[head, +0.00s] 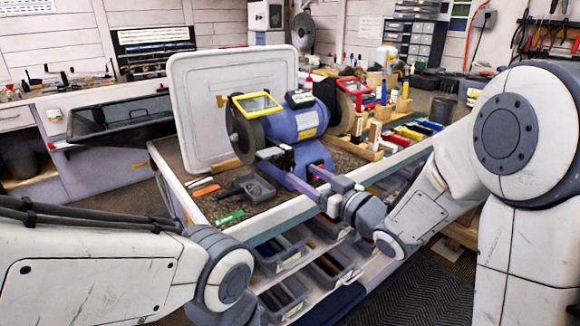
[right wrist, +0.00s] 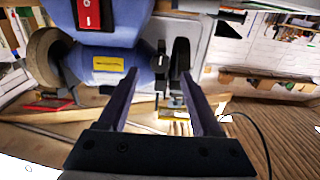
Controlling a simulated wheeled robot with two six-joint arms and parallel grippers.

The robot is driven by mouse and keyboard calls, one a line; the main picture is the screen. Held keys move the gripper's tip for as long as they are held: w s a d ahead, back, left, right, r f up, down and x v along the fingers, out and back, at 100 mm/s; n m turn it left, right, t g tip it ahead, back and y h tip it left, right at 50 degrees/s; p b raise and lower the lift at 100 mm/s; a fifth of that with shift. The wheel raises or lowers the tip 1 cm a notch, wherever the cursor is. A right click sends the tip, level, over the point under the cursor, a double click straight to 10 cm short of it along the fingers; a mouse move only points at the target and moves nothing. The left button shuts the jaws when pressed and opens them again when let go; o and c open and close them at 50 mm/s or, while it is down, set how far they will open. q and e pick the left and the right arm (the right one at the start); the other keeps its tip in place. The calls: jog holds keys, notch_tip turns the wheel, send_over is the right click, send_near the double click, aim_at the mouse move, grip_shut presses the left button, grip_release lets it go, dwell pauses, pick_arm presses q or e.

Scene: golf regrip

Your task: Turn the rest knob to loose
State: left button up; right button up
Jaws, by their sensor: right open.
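A blue bench grinder (head: 283,125) with a yellow label stands on the bench, a grey wheel at its left end. In the right wrist view the grinder's blue body (right wrist: 107,30) fills the top, with a red switch. My right gripper (head: 290,161) is open, its fingers reaching to the grinder's front; it also shows in the right wrist view (right wrist: 158,80). A small dark part (right wrist: 161,70), possibly the rest knob, appears between the fingertips beside a dark wheel (right wrist: 180,58). I cannot tell its setting or any contact. My left gripper is out of view.
A white board (head: 190,100) stands behind the grinder. A grey tool (head: 256,188), a green strip (head: 230,218) and an orange strip (head: 206,190) lie on the bench. Wooden blocks and coloured items crowd the right. Grey drawers (head: 280,255) sit below the bench edge.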

aim_at(291, 167)
jog(key=x, duration=0.6)
jog(key=shift+w+a, duration=0.15)
jog(key=shift+c, duration=0.3)
